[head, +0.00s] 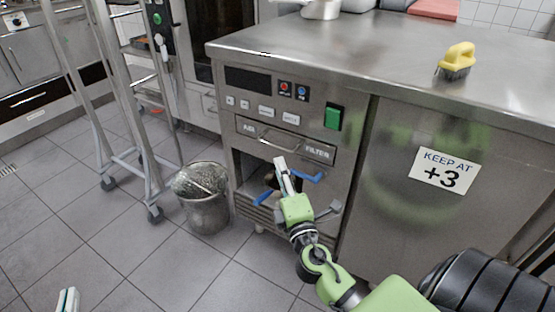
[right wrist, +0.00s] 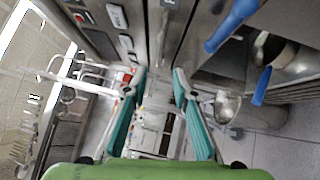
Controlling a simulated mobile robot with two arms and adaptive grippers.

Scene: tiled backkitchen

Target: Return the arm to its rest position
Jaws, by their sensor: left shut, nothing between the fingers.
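My right arm reaches in from the right in the head view, green and black. Its gripper (head: 281,163) is in front of the steel machine (head: 262,108), near the FILTER drawer (head: 287,138). I cannot tell whether it touches the machine. In the right wrist view, the two teal fingers of the right gripper (right wrist: 160,74) stand apart with nothing held between them. My left gripper (head: 68,299) shows only as its fingertips at the bottom left edge of the head view, shut and empty over the floor.
Blue handles (head: 308,176) stick out by the open bay below the drawer, close to the right gripper. A metal bin with a clear liner (head: 207,211) stands left of the machine. A wheeled rack (head: 121,158) is further left. A yellow brush (head: 458,60) lies on the counter (head: 380,50).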

